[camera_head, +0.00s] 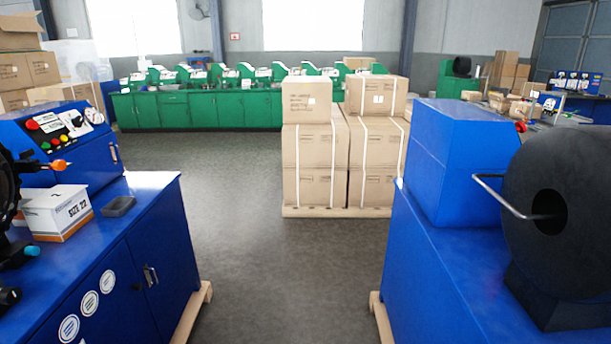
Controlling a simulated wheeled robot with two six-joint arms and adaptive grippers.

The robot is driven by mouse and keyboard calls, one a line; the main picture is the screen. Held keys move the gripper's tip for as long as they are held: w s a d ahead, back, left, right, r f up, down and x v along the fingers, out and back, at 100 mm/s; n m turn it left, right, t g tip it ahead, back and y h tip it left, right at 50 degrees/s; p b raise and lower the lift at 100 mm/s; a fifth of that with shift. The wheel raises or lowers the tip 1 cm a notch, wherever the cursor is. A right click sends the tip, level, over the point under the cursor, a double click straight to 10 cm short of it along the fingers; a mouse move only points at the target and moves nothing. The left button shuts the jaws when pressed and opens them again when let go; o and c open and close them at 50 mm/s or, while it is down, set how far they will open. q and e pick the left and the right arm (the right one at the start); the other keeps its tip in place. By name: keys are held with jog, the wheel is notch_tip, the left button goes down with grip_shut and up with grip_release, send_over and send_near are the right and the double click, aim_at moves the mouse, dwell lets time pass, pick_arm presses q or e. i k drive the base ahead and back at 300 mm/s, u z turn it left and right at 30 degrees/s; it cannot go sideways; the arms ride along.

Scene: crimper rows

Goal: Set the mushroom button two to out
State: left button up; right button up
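A red mushroom button (32,124) sits on the sloped panel of the blue control box (85,160) at the left. Another red round button (520,126) shows at the edge of the blue housing (455,150) on the right machine, seen from the side and partly hidden. I cannot tell which of them is number two, nor whether either is pressed in or out. Small coloured buttons (55,141) and a black knob (78,121) share the left panel. Neither of my grippers is in view.
A blue cabinet (110,250) stands at the left, bearing a white-and-orange box (60,212) and a dark tray (118,206). A black drum (575,180) is at the right. Strapped cartons (345,150) stand on a pallet ahead. The floor (240,235) between is clear.

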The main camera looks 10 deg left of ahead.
aim_at(32, 124)
jog(key=u, duration=0.1)
jog(key=i, duration=1.35)
jog(key=u, duration=0.65)
jog(key=i, duration=0.9)
jog(key=u, duration=1.65)
jog(key=i, duration=0.9)
jog(key=u, duration=0.9)
